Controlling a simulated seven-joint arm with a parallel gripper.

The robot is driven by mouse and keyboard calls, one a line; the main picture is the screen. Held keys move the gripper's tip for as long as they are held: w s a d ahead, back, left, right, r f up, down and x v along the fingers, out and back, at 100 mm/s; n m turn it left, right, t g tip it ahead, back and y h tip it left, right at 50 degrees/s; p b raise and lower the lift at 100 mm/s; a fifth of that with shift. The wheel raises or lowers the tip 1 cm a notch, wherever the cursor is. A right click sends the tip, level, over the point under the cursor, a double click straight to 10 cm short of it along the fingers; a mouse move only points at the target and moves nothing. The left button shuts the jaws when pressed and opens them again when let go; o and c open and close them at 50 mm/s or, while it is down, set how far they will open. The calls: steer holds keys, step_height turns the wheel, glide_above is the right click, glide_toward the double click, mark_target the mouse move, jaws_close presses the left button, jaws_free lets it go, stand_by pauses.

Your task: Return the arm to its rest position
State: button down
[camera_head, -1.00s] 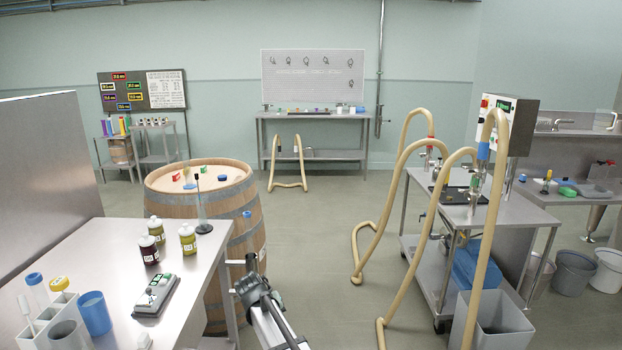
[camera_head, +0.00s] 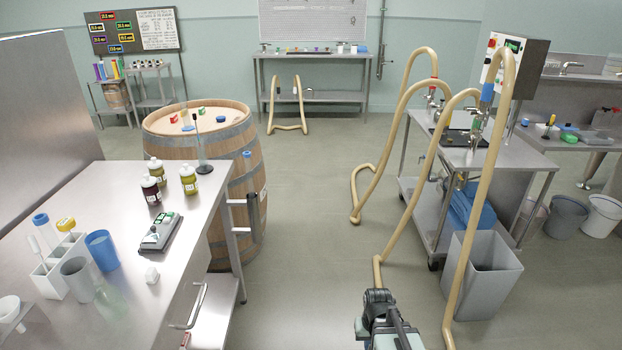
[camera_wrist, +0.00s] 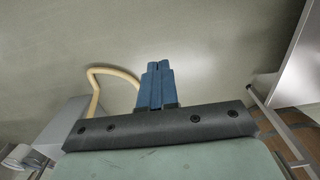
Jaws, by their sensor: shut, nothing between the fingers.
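My gripper (camera_wrist: 157,84) shows in the wrist view with its two blue fingers pressed together and nothing between them. It hangs over bare floor. In the head view only part of my arm shows at the bottom, right of the middle, in the gap between the steel bench and the hose trolley; the fingertips cannot be made out there.
A steel bench (camera_head: 190,235) with bottles, cups and a small device stands at left. A barrel (camera_head: 225,170) stands behind it. At right are a steel trolley (camera_head: 505,165), beige hoses (camera_head: 407,230) and a grey bin (camera_head: 480,275).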

steer(key=s+f+g, duration=0.3)
steer(key=s+f, duration=0.7)
steer(key=s, duration=0.4)
steer(key=s+f+g, duration=0.3)
steer(key=s+f, duration=0.7)
steer(key=s, duration=0.5)
steer(key=shift+g, duration=0.4)
